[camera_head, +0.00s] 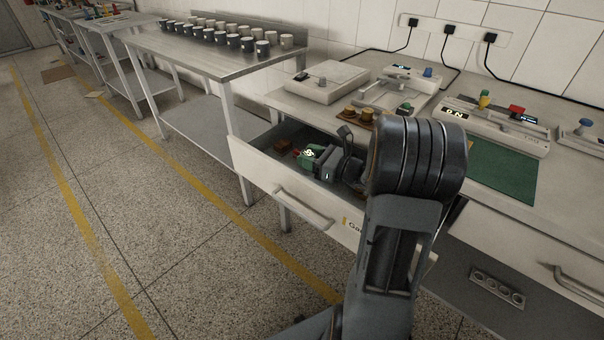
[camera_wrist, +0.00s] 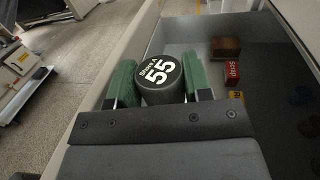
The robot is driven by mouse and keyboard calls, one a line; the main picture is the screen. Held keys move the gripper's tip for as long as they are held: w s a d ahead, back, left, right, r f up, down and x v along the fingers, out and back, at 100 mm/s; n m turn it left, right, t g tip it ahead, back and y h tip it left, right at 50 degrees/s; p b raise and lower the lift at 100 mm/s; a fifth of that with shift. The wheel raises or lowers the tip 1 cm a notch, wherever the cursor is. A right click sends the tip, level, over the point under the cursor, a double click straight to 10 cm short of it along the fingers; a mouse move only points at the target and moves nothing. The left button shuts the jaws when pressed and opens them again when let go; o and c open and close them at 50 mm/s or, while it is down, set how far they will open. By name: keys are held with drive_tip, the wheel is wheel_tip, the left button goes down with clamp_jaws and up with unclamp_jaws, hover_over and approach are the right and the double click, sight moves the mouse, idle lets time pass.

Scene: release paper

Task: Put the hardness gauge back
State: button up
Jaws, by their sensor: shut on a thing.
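The hardness gauge (camera_wrist: 158,78) is a dark grey round body whose black top reads "Shore A 55" in white. My gripper (camera_wrist: 160,85) is shut on it, with a green pad on each side. In the head view my gripper (camera_head: 318,160) is over the open drawer (camera_head: 262,168), and the gauge's lit face (camera_head: 308,153) shows at the pads. In the wrist view the gauge is close to the drawer's left wall (camera_wrist: 118,62). Whether it touches the drawer floor I cannot tell. My arm hides part of the drawer and of its front label.
The worktop holds a pale device (camera_head: 326,82), a green mat (camera_head: 505,178) and several instruments. A steel table (camera_head: 190,55) with dark and white cups stands left.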

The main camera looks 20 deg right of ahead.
drive_tip(key=w+f, duration=0.1)
drive_tip(key=f, duration=0.1)
drive_tip(key=w+f+b, duration=0.1)
drive_tip(key=w, duration=0.1)
drive_tip(key=shift+a+f, duration=0.15)
drive_tip(key=shift+f, duration=0.25)
drive_tip(key=shift+w+f+b, duration=0.2)
drive_tip(key=shift+f+b, duration=0.5)
drive_tip(key=shift+f, duration=1)
drive_tip(key=shift+f, duration=0.15)
drive_tip(key=o, duration=1.1)
drive_tip(key=shift+o, duration=0.2)
drive_tip(key=shift+r, duration=0.2)
drive_tip(key=p+v, duration=0.1)
drive_tip(key=v, duration=1.1)
drive_tip(key=shift+p, duration=0.35)
